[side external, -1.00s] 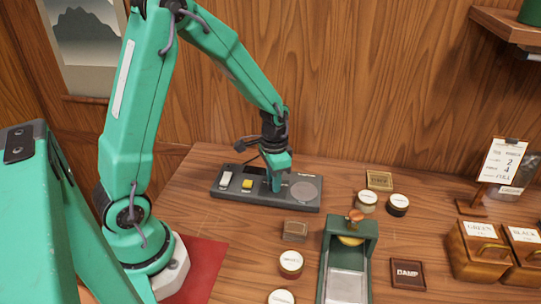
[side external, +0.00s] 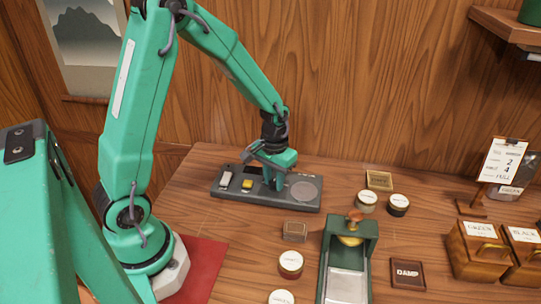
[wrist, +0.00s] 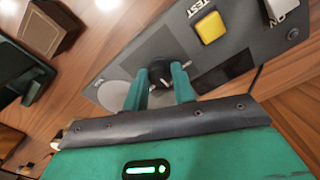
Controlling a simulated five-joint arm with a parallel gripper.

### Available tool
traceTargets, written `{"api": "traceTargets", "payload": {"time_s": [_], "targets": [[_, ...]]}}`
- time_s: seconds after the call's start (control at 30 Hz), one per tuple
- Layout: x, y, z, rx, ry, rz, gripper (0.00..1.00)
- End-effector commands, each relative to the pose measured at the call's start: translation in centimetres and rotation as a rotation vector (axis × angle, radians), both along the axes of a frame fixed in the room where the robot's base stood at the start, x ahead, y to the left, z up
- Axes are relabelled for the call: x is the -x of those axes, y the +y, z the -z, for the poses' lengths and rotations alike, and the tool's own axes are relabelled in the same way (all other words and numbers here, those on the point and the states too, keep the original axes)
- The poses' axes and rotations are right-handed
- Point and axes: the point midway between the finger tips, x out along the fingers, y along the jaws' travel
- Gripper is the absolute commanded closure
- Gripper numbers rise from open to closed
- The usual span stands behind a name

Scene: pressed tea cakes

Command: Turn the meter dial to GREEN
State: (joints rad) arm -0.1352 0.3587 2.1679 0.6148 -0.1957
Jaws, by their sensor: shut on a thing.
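The dial's markings and setting cannot be read.
A green press (side external: 369,245) stands in front of the meter. Small round tins (side external: 290,263), a brown block (side external: 294,231) and a DAMP plaque (side external: 407,274) lie around it. Wooden boxes labelled GREEN (side external: 478,255) and BLACK (side external: 525,260) stand at the right.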

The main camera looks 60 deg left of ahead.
Motion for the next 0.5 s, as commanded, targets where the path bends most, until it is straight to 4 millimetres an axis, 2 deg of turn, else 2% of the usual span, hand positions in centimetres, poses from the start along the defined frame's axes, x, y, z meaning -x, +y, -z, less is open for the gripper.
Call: {"api": "traceTargets", "payload": {"time_s": [0.23,0.27,0.33,0.37,0.5], "targets": [[0.03,-0.01,-0.08,0.000,0.001,0.001,0.97],[0.02,-0.01,-0.08,0.000,0.001,0.001,0.70],[0.02,-0.01,-0.07,0.000,0.000,0.002,0.57],[0.02,-0.01,-0.07,0.000,0.000,0.002,0.52],[0.01,0.00,-0.04,0.000,0.000,0.002,0.52]]}}
